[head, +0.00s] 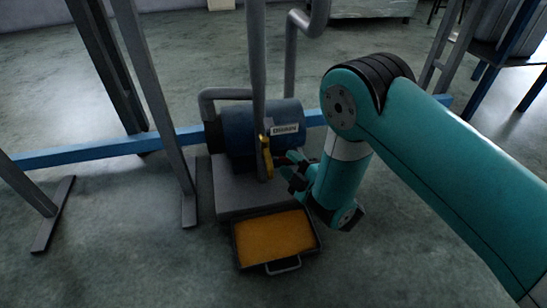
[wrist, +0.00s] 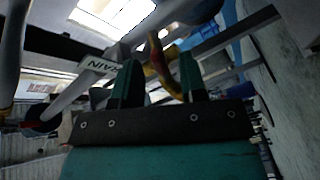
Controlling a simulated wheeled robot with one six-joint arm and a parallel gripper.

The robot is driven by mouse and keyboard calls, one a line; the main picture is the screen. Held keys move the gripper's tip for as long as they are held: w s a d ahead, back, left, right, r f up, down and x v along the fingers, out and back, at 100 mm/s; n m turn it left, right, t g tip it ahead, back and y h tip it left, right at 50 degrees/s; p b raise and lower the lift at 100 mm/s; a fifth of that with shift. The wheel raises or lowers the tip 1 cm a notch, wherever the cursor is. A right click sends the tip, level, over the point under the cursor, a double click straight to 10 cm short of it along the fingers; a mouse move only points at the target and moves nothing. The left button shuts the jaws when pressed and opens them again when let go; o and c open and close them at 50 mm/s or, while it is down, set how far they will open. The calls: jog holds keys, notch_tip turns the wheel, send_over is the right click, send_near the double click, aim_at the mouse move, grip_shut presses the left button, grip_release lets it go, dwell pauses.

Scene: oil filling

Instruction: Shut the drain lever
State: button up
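The drain lever (head: 267,157) is yellow and sits on the grey vertical pipe in front of the blue tank. I cannot tell whether either finger touches the lever.
A black tray (head: 238,256) of orange-brown oil lies on the floor below, its handle towards me. The blue tank (head: 238,128) stands on a grey block (head: 230,195). Grey posts (head: 160,110) and a blue rail (head: 90,150) stand left. Floor is clear at lower left.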

jog(key=shift+x, duration=1.1)
grip_shut()
